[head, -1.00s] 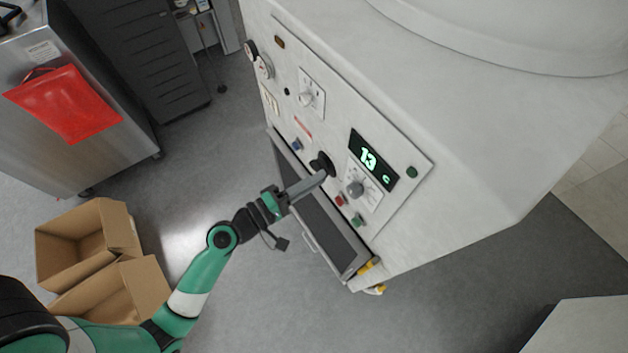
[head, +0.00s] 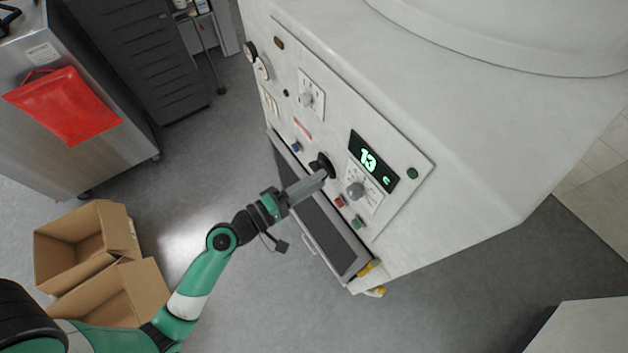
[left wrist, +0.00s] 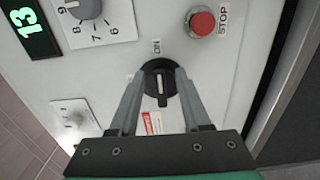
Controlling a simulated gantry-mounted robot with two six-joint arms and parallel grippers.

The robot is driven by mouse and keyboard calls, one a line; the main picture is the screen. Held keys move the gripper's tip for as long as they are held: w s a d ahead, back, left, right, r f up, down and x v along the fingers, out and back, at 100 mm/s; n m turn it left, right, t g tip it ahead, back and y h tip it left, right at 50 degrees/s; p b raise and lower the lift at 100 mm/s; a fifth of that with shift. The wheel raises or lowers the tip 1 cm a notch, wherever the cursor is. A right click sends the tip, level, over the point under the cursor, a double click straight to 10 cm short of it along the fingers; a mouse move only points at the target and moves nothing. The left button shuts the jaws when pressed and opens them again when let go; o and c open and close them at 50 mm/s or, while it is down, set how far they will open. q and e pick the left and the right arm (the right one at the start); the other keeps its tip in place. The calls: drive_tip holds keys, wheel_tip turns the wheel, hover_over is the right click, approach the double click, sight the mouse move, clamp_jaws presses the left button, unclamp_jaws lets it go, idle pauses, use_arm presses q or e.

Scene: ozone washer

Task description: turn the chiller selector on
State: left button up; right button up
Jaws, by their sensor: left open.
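The chiller selector is a black rotary knob (left wrist: 160,88) with a white pointer line, on the washer's pale front panel. In the left wrist view its pointer lies nearly along the picture's vertical, and an "ON" label is just above it. In the head view the selector (head: 322,165) is partly covered by my gripper. My left gripper (left wrist: 158,82) is open, with one finger on each side of the knob; whether the fingers touch it I cannot tell. It also shows in the head view (head: 320,174). My right gripper is not in view.
A red STOP button (left wrist: 202,24) and a numbered dial (left wrist: 88,8) sit close to the selector. A green display (head: 374,160) reads 13. Below the panel is a dark recessed tray with a handle (head: 309,244). Open cardboard boxes (head: 133,290) stand on the floor at left.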

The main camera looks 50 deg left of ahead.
use_arm(q)
drive_tip(key=s+a, duration=0.1)
drive_tip(key=s, duration=1)
drive_tip(key=shift+s+a, duration=0.2)
drive_tip(key=shift+s, duration=0.05)
